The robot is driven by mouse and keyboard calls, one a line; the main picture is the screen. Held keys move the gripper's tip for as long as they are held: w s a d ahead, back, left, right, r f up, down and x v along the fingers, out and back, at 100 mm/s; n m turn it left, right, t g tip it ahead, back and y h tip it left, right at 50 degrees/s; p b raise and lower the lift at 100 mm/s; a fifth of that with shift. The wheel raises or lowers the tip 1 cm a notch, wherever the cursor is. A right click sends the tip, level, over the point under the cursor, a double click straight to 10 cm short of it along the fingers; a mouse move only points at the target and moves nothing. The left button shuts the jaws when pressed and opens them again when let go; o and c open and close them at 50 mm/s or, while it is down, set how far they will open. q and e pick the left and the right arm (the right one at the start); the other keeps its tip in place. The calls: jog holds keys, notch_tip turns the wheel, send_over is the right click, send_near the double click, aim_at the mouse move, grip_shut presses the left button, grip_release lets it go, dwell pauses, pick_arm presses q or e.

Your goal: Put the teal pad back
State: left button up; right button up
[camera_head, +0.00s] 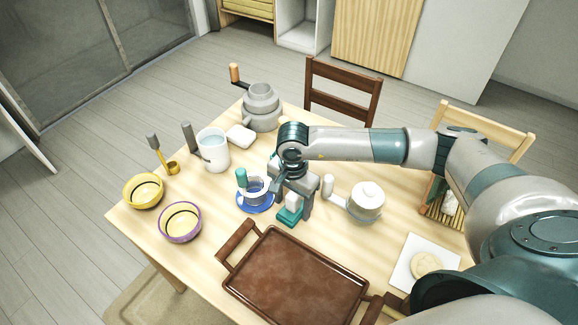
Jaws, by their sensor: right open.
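The teal pad (288,217) rests on the wooden table just behind the brown tray, with a small white block-like part showing above it. My right gripper (292,203) points down over it from the right arm. Its jaws are open, one finger on each side of the white part. I cannot tell whether a finger touches it, and the gripper hides part of the pad. My left gripper is not in view.
A blue saucer (248,208) with a teal-handled cup stands close left of the gripper. A lidded white pot (366,202) stands to the right. The brown tray (295,278) fills the front. Two bowls, a white pitcher (216,154) and a grey grinder (262,112) stand left and behind.

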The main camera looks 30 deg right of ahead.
aim_at(288, 195)
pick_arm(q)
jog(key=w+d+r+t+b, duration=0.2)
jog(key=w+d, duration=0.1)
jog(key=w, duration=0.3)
pick_arm(e)
jog(key=r, duration=0.2)
jog(key=a+r, duration=0.1)
jog(key=r, duration=0.1)
jog(key=shift+w, duration=0.25)
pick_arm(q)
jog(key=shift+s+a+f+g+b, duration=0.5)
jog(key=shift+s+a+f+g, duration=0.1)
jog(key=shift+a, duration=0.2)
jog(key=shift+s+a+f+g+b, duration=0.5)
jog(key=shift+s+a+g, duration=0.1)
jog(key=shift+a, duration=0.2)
pick_arm(e)
notch_tip(288, 195, up, 12)
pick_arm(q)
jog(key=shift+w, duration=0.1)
pick_arm(e)
jog(key=shift+s, duration=0.1)
